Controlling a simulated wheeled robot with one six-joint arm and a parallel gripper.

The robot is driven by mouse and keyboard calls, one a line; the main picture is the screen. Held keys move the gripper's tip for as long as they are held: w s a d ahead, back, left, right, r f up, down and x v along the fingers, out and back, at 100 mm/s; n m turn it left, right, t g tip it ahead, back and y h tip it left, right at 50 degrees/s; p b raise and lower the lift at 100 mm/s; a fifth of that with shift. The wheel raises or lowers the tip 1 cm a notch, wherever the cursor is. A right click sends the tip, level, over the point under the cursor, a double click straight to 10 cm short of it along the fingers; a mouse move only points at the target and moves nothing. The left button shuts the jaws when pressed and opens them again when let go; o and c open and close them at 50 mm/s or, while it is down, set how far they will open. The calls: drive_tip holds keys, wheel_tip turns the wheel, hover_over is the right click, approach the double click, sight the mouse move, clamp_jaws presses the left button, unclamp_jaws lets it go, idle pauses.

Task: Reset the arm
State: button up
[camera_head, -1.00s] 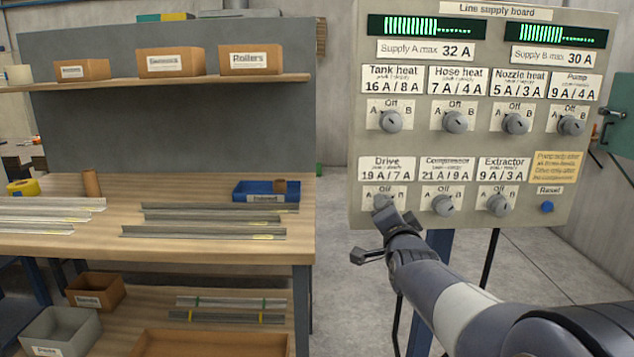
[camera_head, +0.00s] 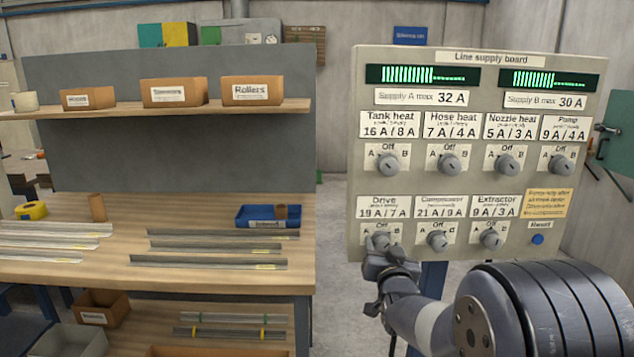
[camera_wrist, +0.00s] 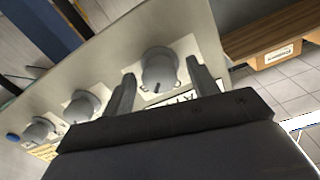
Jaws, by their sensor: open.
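My gripper (camera_head: 384,268) is in front of the lower left of the grey Line supply board (camera_head: 590,110), just below the Drive knob (camera_head: 381,241). In the wrist view my gripper (camera_wrist: 160,85) has its two fingers spread, one on each side of a round grey knob (camera_wrist: 158,70). The jaws are open and I cannot tell whether they touch the knob. My forearm hides part of the space below the board.
Other knobs sit close by, the Compressor knob (camera_head: 437,241) and the Extractor knob (camera_head: 490,239), with a blue Reset button (camera_head: 537,239) to their right. A wooden workbench (camera_head: 200,275) with metal strips stands at left. Open floor lies between bench and board.

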drive_tip(key=shift+r+n+p, duration=0.2)
drive_tip(key=shift+n+p, duration=0.1)
drive_tip(key=shift+n, duration=0.1)
drive_tip(key=s+b, duration=0.1)
drive_tip(key=s, duration=0.9)
drive_tip(key=shift+s+a+f, duration=0.15)
drive_tip(key=shift+s+f, duration=0.05)
drive_tip(key=shift+s, duration=0.2)
drive_tip(key=shift+f+b, duration=0.1)
drive_tip(key=shift+b, duration=0.25)
